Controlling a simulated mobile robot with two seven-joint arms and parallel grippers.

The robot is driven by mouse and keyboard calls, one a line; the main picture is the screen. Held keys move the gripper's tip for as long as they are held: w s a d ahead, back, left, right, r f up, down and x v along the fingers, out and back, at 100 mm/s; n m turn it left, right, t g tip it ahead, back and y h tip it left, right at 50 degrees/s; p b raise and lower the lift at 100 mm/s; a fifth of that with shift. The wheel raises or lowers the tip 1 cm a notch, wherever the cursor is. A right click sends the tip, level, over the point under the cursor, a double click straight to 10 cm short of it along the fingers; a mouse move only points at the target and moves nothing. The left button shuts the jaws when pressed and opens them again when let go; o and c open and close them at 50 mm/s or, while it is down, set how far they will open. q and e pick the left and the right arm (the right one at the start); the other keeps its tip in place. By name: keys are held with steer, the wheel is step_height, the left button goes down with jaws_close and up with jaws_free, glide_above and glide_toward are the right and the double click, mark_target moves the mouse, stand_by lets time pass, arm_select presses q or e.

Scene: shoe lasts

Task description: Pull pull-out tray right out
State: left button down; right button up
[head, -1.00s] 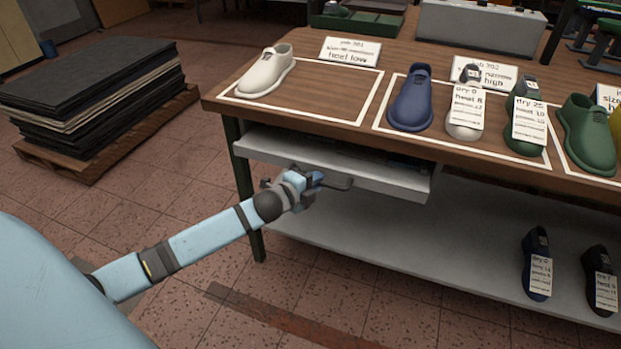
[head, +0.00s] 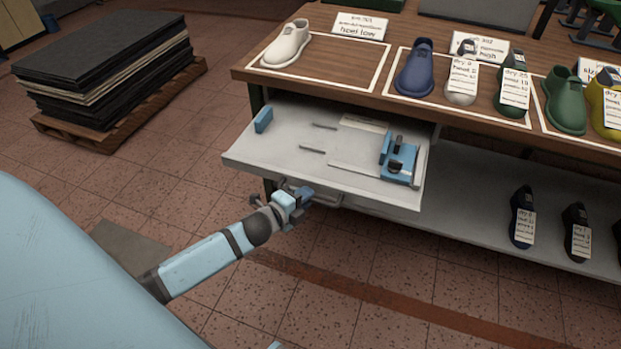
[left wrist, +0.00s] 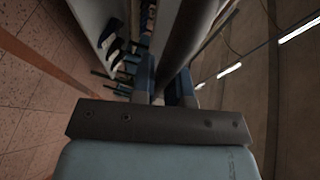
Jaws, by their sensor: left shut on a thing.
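The pull-out tray (head: 290,158) is a pale grey drawer under the wooden table, and it stands well out from the table front. Its dark bar handle (head: 327,199) is on its front face. My left gripper (head: 303,194) is at the left part of this handle and shut on it. In the left wrist view the gripper's blue fingers (left wrist: 160,88) close around a dark grey bar (left wrist: 185,45). Inside the tray are a blue fixture (head: 399,160) at the right, a small blue block (head: 263,120) at the left, and two thin grey rods. My right gripper is not in view.
The wooden table (head: 330,75) carries shoe lasts in white outlined areas, with tagged signs. A grey lower shelf (head: 470,190) holds several dark tagged lasts. A pallet of dark sheets (head: 105,70) stands at the left. The tiled floor in front of the tray is clear.

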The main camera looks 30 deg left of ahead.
arm_select(q)
steer(key=s, duration=0.3)
steer(key=shift+d+p, duration=0.3)
steer(key=shift+d, duration=0.05)
steer(key=c, duration=1.1)
jaws_free()
steer(key=shift+c, duration=0.2)
steer(key=v, duration=1.4)
steer(key=shift+p, duration=0.4)
steer(key=shift+w+f, duration=0.1)
